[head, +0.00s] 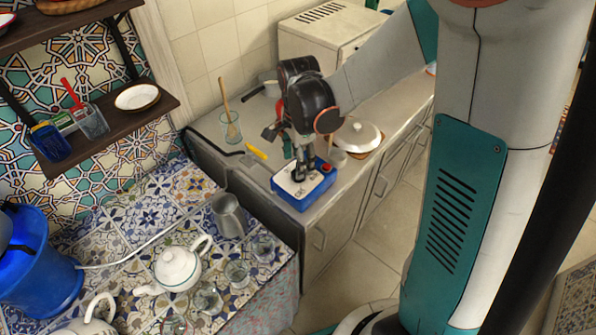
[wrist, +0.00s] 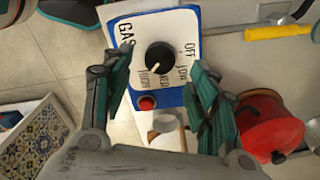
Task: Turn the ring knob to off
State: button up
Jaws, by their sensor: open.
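The gas control is a blue box (head: 312,200) with a white face on the counter, and it shows in the wrist view (wrist: 190,20). Its round black knob (wrist: 159,57) sits amid the labels OFF, LOW, MED and HIGH. The knob's pale mark points to the lower left, toward HIGH. My gripper (wrist: 162,60) is open, with one teal finger on each side of the knob and a gap visible around it. I cannot tell how far the fingertips are above the face. In the head view my gripper (head: 301,172) points down over the box and hides the knob.
A red pot (wrist: 268,125) and a yellow-handled tool (wrist: 275,32) lie nearby. A glass (head: 231,128) and a white lid (head: 358,135) stand on the counter. A teapot (head: 178,267) is on the tiled table.

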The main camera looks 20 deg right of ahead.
jog(key=shift+f+b, duration=0.5)
jog(key=shift+f, duration=1.6)
jog(key=c, duration=1.1)
